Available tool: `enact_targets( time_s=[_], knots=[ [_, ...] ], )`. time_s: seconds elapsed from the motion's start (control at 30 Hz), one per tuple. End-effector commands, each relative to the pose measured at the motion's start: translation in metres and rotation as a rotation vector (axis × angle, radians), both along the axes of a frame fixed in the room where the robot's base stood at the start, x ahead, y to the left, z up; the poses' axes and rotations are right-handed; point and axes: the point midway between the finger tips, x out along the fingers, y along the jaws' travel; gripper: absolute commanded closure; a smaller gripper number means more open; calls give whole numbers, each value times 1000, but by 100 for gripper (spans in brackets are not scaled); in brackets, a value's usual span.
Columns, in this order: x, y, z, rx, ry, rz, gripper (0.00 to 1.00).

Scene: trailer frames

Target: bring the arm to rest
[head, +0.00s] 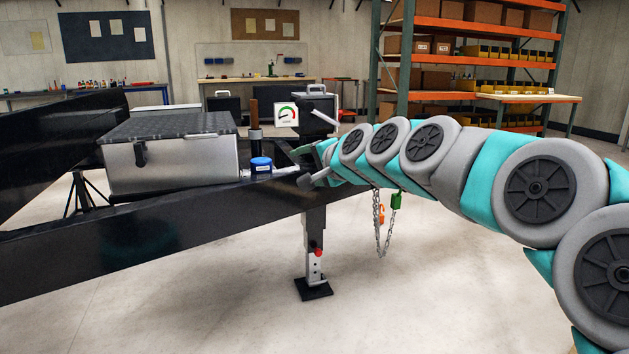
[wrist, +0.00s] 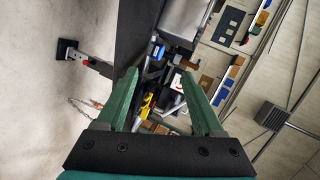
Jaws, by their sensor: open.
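My arm (head: 430,145) reaches in from the right edge of the head view, extended to the left toward the front of the black trailer frame (head: 170,240). My gripper (head: 304,166) is at its far end, close to the trailer's coupling area in the picture; whether it touches anything there cannot be told. In the wrist view my gripper (wrist: 158,73) shows two green fingers spread apart. I see nothing held between them; the trailer parts show beyond the gap.
A silver toolbox (head: 170,165) and a blue-capped round part (head: 261,165) sit on the frame. A gauge card (head: 286,115) stands behind. The jack leg (head: 314,255) stands on the floor, and a chain (head: 383,225) hangs below my arm. Shelves (head: 475,30) stand behind; the front floor is clear.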

Motion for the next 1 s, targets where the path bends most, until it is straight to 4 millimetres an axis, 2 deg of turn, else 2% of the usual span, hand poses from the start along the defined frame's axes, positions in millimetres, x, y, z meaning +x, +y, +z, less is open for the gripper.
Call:
enact_targets(
  time_s=[0.13,0.27,0.4,0.57,0.6,0.7,0.8,0.9,1.0],
  knots=[
    [-64,1,-54,-224,81,132,31],
    [-132,-13,-113,-444,179,262,31],
    [-205,-43,-170,-643,305,389,31],
    [-291,-87,-226,-818,473,525,31],
    [-313,-98,-238,-852,517,558,31],
    [-366,-125,-262,-919,630,634,31],
    [-412,-147,-278,-959,726,699,31],
    [-446,-161,-288,-975,803,747,31],
    [-464,-169,-292,-984,841,772,31]
  ],
)
